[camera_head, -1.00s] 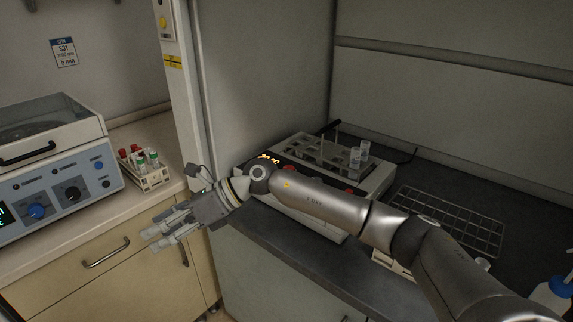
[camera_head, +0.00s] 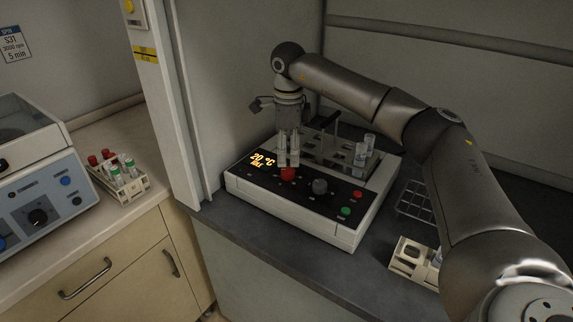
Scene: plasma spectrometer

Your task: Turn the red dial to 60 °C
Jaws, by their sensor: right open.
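The red dial (camera_head: 288,174) sits on the black front panel of the white heating unit (camera_head: 345,236), just right of its lit display (camera_head: 262,162), which reads 20 °C with a smaller line below. My right gripper (camera_head: 288,164) points straight down, its fingertips close above the red dial. It is open; whether the fingers touch the dial cannot be told. A grey knob (camera_head: 320,186), a red button (camera_head: 357,194) and a green button (camera_head: 345,211) are also on the panel. My left gripper is out of view.
Glass tubes (camera_head: 361,152) stand in the unit's top behind the panel. A wire rack (camera_head: 415,201) and a pale holder (camera_head: 408,256) are to the right, partly under my arm. A tube rack (camera_head: 122,188) and centrifuge (camera_head: 38,190) stand on the left bench.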

